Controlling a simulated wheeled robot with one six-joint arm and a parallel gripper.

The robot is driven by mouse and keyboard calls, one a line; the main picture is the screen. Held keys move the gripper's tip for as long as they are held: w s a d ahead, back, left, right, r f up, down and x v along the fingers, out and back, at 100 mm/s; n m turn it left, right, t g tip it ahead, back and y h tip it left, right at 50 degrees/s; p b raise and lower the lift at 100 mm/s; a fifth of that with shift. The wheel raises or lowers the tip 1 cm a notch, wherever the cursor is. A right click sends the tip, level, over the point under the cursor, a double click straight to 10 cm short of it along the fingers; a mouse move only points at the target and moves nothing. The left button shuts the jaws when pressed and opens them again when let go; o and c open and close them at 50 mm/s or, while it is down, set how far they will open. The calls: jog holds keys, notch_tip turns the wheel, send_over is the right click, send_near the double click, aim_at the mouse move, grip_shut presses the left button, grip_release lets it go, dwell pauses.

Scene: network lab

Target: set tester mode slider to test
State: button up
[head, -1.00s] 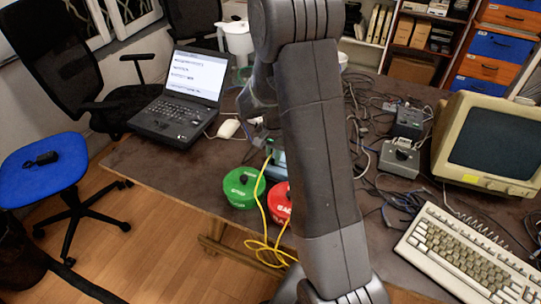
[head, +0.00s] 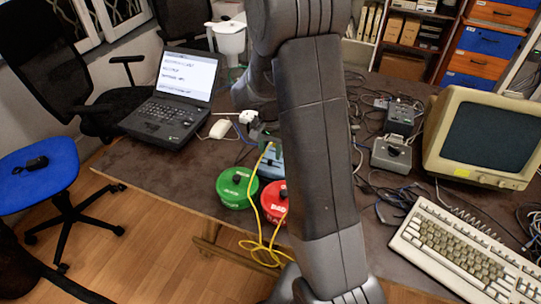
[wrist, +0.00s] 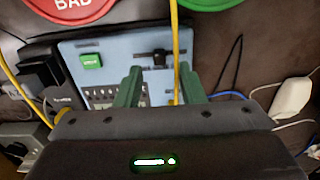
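The tester (wrist: 110,62) is a light blue panel in the wrist view, with a green button (wrist: 91,61) and a black slider knob (wrist: 155,57) in a slot. My gripper (wrist: 160,72) is open, its two green fingers apart over the panel. The slider knob lies just beyond the fingertips, between them in the picture; I see no contact. A yellow cable (wrist: 175,40) crosses the panel near the right finger. In the head view the tester (head: 270,160) is mostly hidden behind my arm. The slider's markings are too small to read.
A red "BAD" bin (head: 274,203) and a green bin (head: 237,187) stand at the table's front edge beside the tester. A white mouse (head: 220,129) and laptop (head: 172,101) are to the left. A grey box (head: 391,154), cables, monitor and keyboard (head: 465,250) are to the right.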

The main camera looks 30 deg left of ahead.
aim_at(271, 160)
notch_tip(271, 160, up, 11)
dwell(0.3)
notch_tip(271, 160, down, 13)
jog(key=shift+f, duration=0.2)
jog(key=shift+a+f, duration=0.1)
jog(key=shift+f, duration=0.15)
jog(key=shift+a, duration=0.55)
